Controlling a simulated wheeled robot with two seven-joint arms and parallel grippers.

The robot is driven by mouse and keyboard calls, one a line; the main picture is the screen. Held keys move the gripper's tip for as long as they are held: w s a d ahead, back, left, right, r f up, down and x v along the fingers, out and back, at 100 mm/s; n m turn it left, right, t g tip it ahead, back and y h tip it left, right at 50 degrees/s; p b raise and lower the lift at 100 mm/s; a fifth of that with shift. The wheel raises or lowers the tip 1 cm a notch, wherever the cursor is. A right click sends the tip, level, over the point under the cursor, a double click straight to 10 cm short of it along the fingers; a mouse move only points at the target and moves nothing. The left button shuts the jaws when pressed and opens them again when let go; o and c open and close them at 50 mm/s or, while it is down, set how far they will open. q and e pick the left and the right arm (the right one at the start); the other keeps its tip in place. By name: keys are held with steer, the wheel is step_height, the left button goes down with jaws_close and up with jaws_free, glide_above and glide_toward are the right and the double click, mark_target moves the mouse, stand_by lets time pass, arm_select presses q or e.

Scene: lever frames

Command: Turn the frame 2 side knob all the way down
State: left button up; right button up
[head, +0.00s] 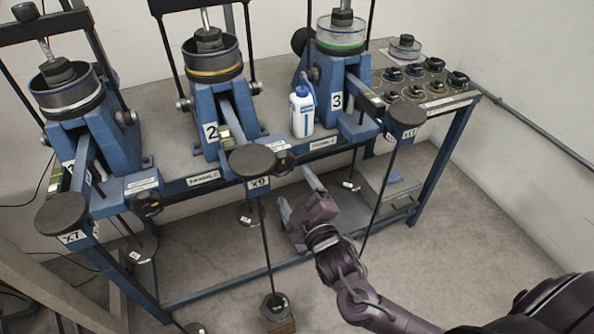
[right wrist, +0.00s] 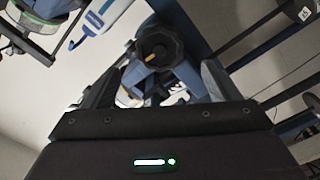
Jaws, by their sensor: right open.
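Frame 2 (head: 205,105) is the blue lever frame in the middle of the bench, with a white label "2". A dark knob (head: 285,161) sits at the bench's front edge, just right of the round X9 lever end (head: 252,160). In the right wrist view a black many-sided knob (right wrist: 160,46) with a yellow mark shows ahead, between the fingertips. My right gripper (head: 298,194) is open and empty, below and in front of the knob at the bench edge, apart from it. It also shows in the right wrist view (right wrist: 160,85). My left gripper is not in view.
A white and blue bottle (head: 302,112) stands between frame 2 and frame 3 (head: 340,85). Frame 1 (head: 70,95) is at the left. Rods with weights hang in front of the bench. Several dark knobs (head: 425,75) sit at the right end. Open floor lies in front.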

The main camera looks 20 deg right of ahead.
mark_target(283, 168)
steer(key=w+b, duration=0.2)
steer(key=w, duration=0.1)
steer(key=shift+w+a+f, duration=0.1)
steer(key=shift+w, duration=0.15)
steer(key=w+b, duration=0.3)
steer(key=w, duration=0.3)
steer(key=shift+a, duration=0.15)
steer(key=shift+s, duration=0.1)
steer(key=c, duration=1.2)
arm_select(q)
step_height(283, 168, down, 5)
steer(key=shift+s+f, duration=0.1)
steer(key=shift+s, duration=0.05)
arm_select(e)
steer(key=shift+c, duration=0.2)
